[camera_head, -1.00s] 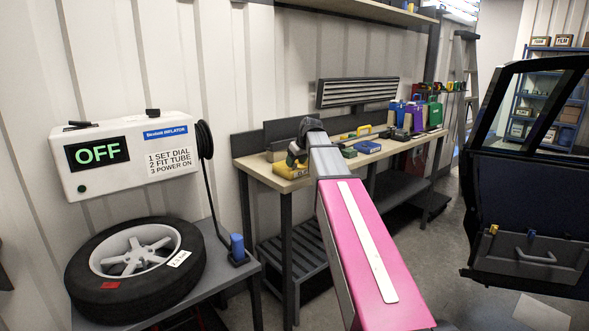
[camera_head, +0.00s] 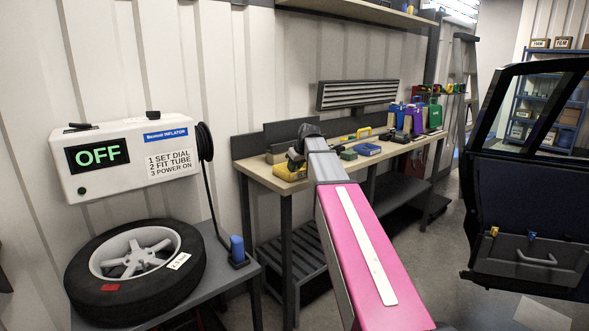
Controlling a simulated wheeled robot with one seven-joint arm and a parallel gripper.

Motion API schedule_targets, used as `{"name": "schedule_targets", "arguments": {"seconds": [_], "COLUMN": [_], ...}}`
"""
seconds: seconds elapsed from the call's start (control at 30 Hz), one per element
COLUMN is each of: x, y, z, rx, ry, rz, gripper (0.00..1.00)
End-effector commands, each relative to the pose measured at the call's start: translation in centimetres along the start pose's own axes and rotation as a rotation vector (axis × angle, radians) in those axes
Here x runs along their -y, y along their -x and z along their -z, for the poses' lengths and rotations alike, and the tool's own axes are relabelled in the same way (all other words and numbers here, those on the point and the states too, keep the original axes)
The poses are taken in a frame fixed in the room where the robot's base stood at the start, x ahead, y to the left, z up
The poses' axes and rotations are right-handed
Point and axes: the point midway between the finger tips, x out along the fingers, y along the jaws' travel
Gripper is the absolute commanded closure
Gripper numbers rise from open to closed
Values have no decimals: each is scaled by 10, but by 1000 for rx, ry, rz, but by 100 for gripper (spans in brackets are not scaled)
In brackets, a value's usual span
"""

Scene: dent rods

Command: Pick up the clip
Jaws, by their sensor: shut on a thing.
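My gripper (camera_head: 294,160) is at the far end of my pink and grey arm, above the near left part of the workbench (camera_head: 262,174). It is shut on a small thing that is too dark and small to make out. I cannot pick out the clip with certainty. A yellow object (camera_head: 288,174) lies on the bench just below my gripper. My arm's end hides part of the bench behind it.
A green item (camera_head: 348,155) and a blue box (camera_head: 368,149) lie farther along the bench. A car door (camera_head: 515,210) stands at right. A tyre (camera_head: 190,265) lies on a low table at left, below the inflator (camera_head: 127,155).

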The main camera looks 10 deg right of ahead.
Motion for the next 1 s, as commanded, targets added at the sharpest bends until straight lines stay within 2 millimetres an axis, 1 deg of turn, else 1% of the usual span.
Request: {"name": "schedule_targets", "arguments": {"seconds": [0.17, 0.33, 0.37, 0.4, 0.5, 0.7, 0.8, 1.0], "x": [0, -1, 4, 16, 40, 80, 96, 113], "y": [10, 34, 38, 43, 55, 76, 84, 93], "z": [6, 20, 22, 23, 29, 41, 45, 51], "rx": [-1, -2, -2, -2, -2, -1, -1, 0], "ry": [0, 1, 2, 3, 4, 3, 2, 1], "rz": [-1, -1, -1, 1, 1, 1, 1, 0], "gripper": [96, 96, 96, 96, 96, 96, 96, 96]}}
